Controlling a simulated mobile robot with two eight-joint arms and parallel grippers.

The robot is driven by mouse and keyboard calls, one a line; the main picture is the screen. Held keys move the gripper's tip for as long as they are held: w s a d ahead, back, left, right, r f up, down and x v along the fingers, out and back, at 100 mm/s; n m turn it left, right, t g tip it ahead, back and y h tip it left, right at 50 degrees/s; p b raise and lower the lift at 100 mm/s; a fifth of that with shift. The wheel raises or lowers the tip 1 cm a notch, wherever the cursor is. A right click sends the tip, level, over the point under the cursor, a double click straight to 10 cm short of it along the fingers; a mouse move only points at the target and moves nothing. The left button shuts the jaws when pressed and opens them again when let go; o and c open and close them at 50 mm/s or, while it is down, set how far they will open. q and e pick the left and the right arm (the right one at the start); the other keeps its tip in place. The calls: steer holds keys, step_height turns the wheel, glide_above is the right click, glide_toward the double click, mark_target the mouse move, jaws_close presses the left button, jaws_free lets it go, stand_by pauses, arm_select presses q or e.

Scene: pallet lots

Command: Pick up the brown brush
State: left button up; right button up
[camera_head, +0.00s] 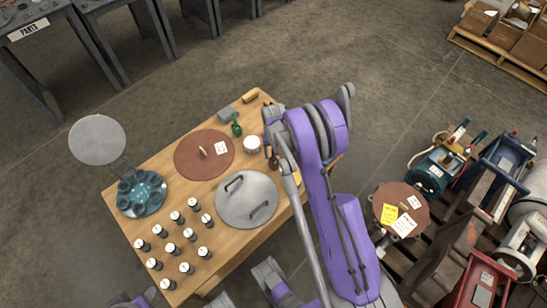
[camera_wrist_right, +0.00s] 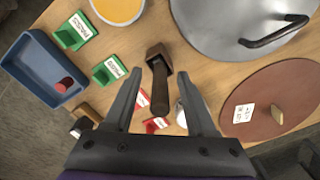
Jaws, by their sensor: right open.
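The brown brush (camera_wrist_right: 159,92) lies on the wooden table in the right wrist view, a dark round handle with a blockier head. Its handle points back toward my right gripper (camera_wrist_right: 156,76). The gripper's two fingers are open, one on each side of the brush in this view. I see no contact, and the height of the fingers above the brush is hard to judge. In the head view my right arm reaches over the table's right edge and hides much of that spot. My left gripper is not in view.
Near the brush are a grey lid with handles (camera_wrist_right: 245,22), a brown disc with a knob (camera_wrist_right: 294,97), a blue tray (camera_wrist_right: 25,72) and green card holders (camera_wrist_right: 72,33). Several black-and-white jars stand on the table's near part. A loaded pallet stands at right.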

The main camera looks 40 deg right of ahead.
jaws_close()
steer(key=shift+r, duration=0.15)
stand_by(0.4)
